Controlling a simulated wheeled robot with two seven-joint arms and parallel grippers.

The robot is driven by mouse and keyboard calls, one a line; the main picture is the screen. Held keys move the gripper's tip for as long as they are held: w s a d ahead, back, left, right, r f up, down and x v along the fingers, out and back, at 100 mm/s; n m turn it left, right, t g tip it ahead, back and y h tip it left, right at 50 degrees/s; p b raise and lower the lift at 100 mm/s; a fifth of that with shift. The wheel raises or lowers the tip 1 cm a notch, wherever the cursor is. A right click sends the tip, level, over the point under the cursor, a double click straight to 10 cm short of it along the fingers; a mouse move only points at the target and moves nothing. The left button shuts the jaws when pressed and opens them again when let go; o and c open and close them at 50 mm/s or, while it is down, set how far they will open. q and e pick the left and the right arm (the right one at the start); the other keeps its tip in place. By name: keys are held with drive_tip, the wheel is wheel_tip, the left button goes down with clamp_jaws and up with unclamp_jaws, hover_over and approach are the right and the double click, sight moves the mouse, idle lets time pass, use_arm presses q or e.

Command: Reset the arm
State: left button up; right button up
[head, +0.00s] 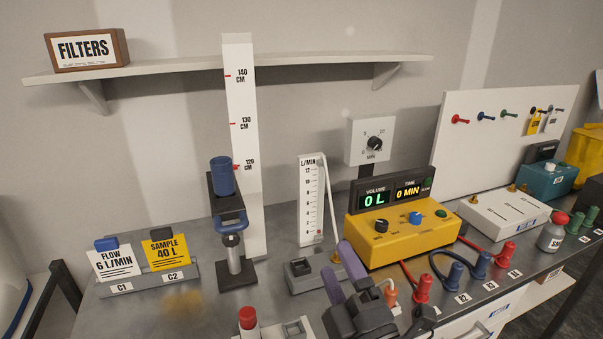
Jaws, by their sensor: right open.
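My right gripper (337,258) shows at the bottom centre, with purple fingers pointing up and away. Its jaws are open, and I see nothing held between them. It is over the front of the bench, in front of the yellow meter box (400,232). A black stand (234,262) with a blue cup-like head (222,176) stands upright to its left, apart from it. The blue head is beside the white height scale (240,130), near the 120 cm mark. My left gripper is out of view.
The flow meter (312,200) stands behind my right gripper. Coloured plugs and cables (455,275) lie to its right. The card holder (150,281) with two cards is at the left. A red-topped item (248,318) is at the front. Bare bench shows near the card holder.

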drive_tip(key=s+d+f+m+g+h, duration=0.3)
drive_tip(key=d+f+m+g+h, duration=0.3)
drive_tip(key=d+f+m+h, duration=0.4)
drive_tip(key=s+f+m+g+y, duration=0.2)
drive_tip(key=s+f+m+g, duration=0.8)
drive_tip(key=s+f, duration=0.55)
drive_tip(key=s+f+n+g+b, duration=0.2)
drive_tip(key=s+f+g+b, duration=0.15)
drive_tip(key=f, duration=1.65)
drive_tip(key=s+d+f+b, duration=0.3)
drive_tip(key=s+f, duration=0.9)
drive_tip(key=shift+s+f, duration=0.15)
drive_tip(key=shift+s, duration=0.1)
